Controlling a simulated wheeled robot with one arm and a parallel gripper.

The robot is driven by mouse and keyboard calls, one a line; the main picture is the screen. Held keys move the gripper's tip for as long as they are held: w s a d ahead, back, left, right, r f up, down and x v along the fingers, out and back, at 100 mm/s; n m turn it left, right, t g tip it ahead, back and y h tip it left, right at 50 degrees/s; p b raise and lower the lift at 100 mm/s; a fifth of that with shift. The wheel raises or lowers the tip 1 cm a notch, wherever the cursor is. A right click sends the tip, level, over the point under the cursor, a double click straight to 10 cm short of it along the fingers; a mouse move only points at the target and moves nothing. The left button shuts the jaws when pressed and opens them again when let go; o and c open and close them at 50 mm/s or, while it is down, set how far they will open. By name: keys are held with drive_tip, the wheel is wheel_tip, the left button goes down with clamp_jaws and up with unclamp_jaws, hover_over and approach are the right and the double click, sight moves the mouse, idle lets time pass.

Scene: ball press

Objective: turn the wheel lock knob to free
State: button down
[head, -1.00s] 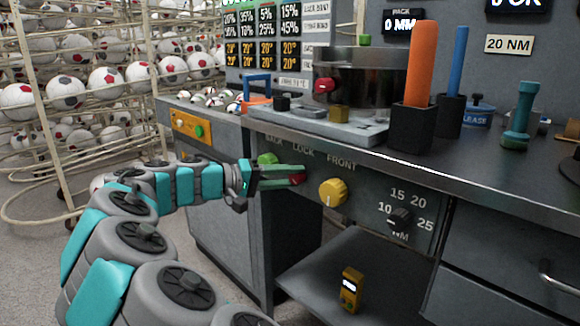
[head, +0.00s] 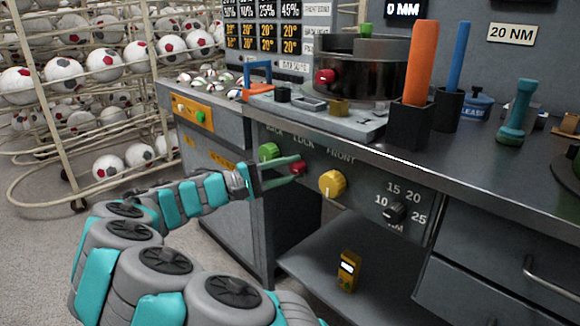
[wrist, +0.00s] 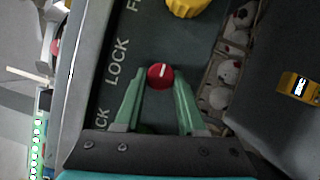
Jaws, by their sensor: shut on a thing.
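The red wheel lock knob (head: 299,167) sits on the front panel under the word LOCK, between a green knob and a yellow knob. My gripper (head: 295,171) reaches it from the left with its green fingers. In the wrist view, the fingers of my gripper (wrist: 160,88) are on either side of the red knob (wrist: 160,76), shut on it at their tips. A short white mark shows on the knob's face, pointing along the length of the fingers. The free position's marking cannot be made out.
The yellow FRONT knob (head: 332,183) is close on the right, the green knob (head: 268,152) close on the left. A black torque dial (head: 395,212) is further right. The bench top (head: 480,165) overhangs the panel. A yellow meter (head: 348,270) stands on the shelf below.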

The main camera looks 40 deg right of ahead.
idle(0.3)
drive_tip(key=c, duration=0.5)
unclamp_jaws()
drive_tip(key=shift+w+a, duration=0.1)
drive_tip(key=shift+a, duration=0.05)
drive_tip(key=v, duration=0.7)
drive_tip(key=shift+a+b, duration=0.25)
drive_tip(key=shift+b, duration=0.15)
